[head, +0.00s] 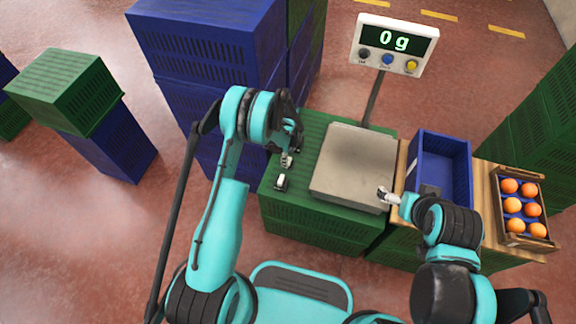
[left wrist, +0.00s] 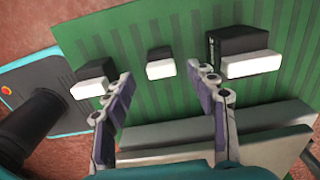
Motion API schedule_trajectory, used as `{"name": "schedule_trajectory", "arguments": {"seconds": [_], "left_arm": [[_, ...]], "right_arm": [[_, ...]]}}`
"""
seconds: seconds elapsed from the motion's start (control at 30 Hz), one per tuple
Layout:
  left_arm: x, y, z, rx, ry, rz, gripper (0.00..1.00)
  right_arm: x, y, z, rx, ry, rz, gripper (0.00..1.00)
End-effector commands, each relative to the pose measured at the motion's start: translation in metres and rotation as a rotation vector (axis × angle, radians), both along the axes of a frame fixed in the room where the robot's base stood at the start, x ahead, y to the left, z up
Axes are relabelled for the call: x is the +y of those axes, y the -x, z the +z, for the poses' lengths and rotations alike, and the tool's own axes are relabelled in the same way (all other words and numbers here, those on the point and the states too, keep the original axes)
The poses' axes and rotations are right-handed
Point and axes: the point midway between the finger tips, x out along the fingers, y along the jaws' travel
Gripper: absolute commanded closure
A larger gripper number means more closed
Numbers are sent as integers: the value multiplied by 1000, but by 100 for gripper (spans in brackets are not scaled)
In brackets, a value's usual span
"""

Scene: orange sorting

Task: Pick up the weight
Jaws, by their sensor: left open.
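Several black-and-white block weights stand on a green crate top (head: 315,122). In the left wrist view, a small weight (left wrist: 160,65) lies ahead between the fingertips, a larger one (left wrist: 243,55) is to the right, and another (left wrist: 90,82) is to the left. In the head view, one weight (head: 281,182) shows near the crate's left edge; the others are largely hidden by my left gripper (head: 287,160). The left gripper (left wrist: 160,84) is open and empty above the crate. My right gripper (head: 386,196) is by the scale plate's right edge; its jaw opening is unclear.
The grey scale plate (head: 352,166) is bare, and its display (head: 394,44) reads 0 g. A blue crate (head: 443,150) and a wooden box (head: 507,236) with several oranges stand to the right. Tall stacked blue crates (head: 205,45) rise behind the left arm.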

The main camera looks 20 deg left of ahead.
Motion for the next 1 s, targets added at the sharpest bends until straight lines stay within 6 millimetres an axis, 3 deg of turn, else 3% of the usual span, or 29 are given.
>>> {"name": "schedule_trajectory", "arguments": {"seconds": [0.33,0.6,0.8,0.83,1.0], "left_arm": [[-3,-1,-49,-1,0,2,43],[-2,-1,-51,-1,0,2,43],[-2,-1,-51,-1,0,2,96],[-2,-1,-51,-1,0,2,100],[-2,-1,-51,-1,0,2,100]], "right_arm": [[0,0,-29,0,0,0,10],[0,0,-28,0,0,0,10],[0,0,-28,0,0,0,10],[0,0,-28,0,0,0,10],[0,0,-28,0,0,0,10]]}}
